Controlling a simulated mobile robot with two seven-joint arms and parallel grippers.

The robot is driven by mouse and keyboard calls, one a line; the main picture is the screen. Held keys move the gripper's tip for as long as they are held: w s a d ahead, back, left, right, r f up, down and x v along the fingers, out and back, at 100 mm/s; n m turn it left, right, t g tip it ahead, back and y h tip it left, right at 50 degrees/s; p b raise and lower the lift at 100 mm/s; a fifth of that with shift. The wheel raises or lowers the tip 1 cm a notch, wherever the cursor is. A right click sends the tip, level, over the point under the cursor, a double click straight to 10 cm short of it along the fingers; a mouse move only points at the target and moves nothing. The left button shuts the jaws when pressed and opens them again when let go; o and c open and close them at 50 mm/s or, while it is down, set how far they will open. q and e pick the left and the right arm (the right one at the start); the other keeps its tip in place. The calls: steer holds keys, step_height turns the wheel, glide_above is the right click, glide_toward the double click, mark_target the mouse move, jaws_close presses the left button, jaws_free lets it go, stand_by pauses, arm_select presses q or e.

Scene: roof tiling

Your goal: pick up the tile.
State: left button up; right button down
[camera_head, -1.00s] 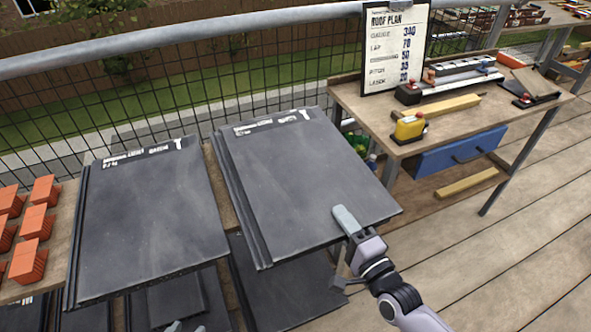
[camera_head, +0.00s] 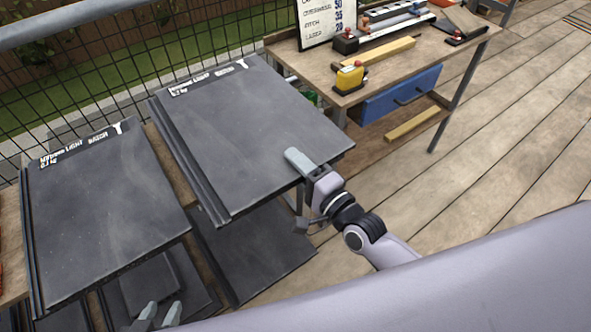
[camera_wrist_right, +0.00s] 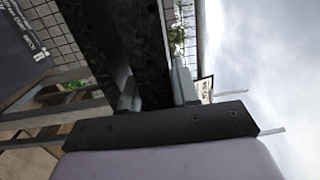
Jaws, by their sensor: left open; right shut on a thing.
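A large dark grey roof tile (camera_head: 250,130) with a printed label strip along its far edge lies at upper centre in the head view. My right gripper (camera_head: 303,163) is shut on its near right edge, with one pale finger on top. In the right wrist view, the dark tile (camera_wrist_right: 125,35) sits between the two fingers of that gripper (camera_wrist_right: 155,90). A second similar tile (camera_head: 105,210) lies to its left. My left gripper (camera_head: 160,312) is open and empty at the bottom, near the left tile's front edge. Its wrist is hidden.
More dark tiles (camera_head: 250,255) lie lower down, beneath the upper ones. A mesh railing runs behind. The plank deck (camera_head: 510,130) at right is open.

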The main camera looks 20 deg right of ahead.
step_height(320, 180, up, 16)
steer(key=p, duration=0.3)
steer(key=c, duration=1.8)
jaws_free()
steer(key=shift+f, duration=0.1)
steer(key=shift+d, duration=0.1)
jaws_close()
